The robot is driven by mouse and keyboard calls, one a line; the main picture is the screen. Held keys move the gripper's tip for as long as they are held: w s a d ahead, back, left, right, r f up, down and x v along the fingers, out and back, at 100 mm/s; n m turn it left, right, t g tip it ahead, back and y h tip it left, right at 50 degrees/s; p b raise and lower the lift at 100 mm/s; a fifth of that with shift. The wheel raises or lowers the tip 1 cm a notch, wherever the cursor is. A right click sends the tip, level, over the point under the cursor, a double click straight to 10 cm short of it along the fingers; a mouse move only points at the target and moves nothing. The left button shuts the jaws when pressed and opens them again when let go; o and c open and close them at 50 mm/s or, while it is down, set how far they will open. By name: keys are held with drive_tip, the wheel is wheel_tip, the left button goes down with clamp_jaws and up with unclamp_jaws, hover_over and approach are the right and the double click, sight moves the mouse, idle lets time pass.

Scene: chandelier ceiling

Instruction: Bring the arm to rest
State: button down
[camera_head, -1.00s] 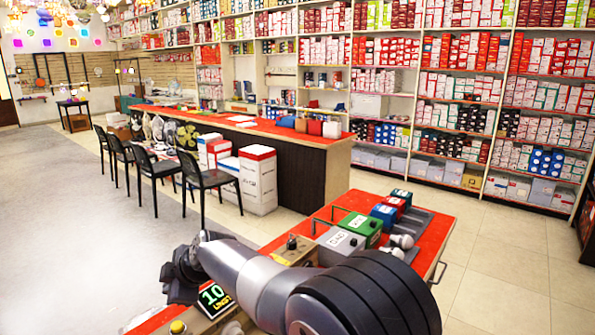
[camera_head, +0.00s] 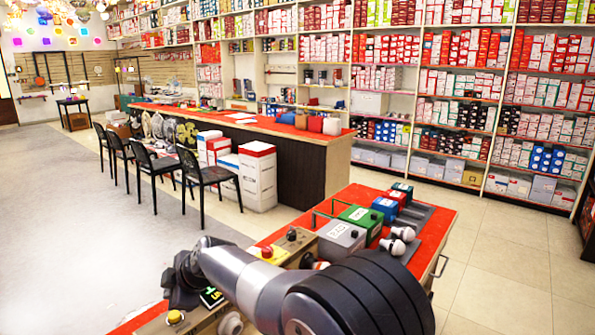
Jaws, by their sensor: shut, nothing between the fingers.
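My arm reaches from the bottom right of the head view, its thick dark ribbed joint in front and a grey link running left. My gripper (camera_head: 183,285) is at the far left end of the arm, dark and folded low over the near part of the red-topped bench (camera_head: 430,222). The gripper is shut and holds nothing that I can see. Its fingertips are hard to make out against the dark wrist. A small black display with green marks (camera_head: 211,297) is beside it, partly hidden. Whether the gripper touches the bench cannot be told.
A grey box (camera_head: 341,237), green box (camera_head: 360,216) and blue box (camera_head: 384,207) stand on the bench with white bulbs (camera_head: 398,240). A yellow button (camera_head: 175,317) is near the gripper. A long red counter (camera_head: 270,128) with black chairs stands behind. Pale floor (camera_head: 70,230) is open at left.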

drive_tip(key=shift+f+b, duration=0.5)
drive_tip(key=shift+b, duration=0.75)
wheel_tip(320, 180, up, 2)
drive_tip(key=shift+r+p, duration=0.2)
drive_tip(key=shift+p, duration=0.5)
wheel_tip(320, 180, down, 3)
drive_tip(key=shift+s+d+r+b, duration=0.1)
drive_tip(key=shift+r+b, duration=0.05)
drive_tip(key=shift+b, duration=0.7)
drive_tip(key=shift+r+p, duration=0.65)
drive_tip(key=shift+p, duration=0.35)
drive_tip(key=p, duration=0.3)
drive_tip(key=shift+r, duration=0.35)
drive_tip(key=shift+r+p, duration=0.1)
drive_tip(key=shift+p, duration=0.55)
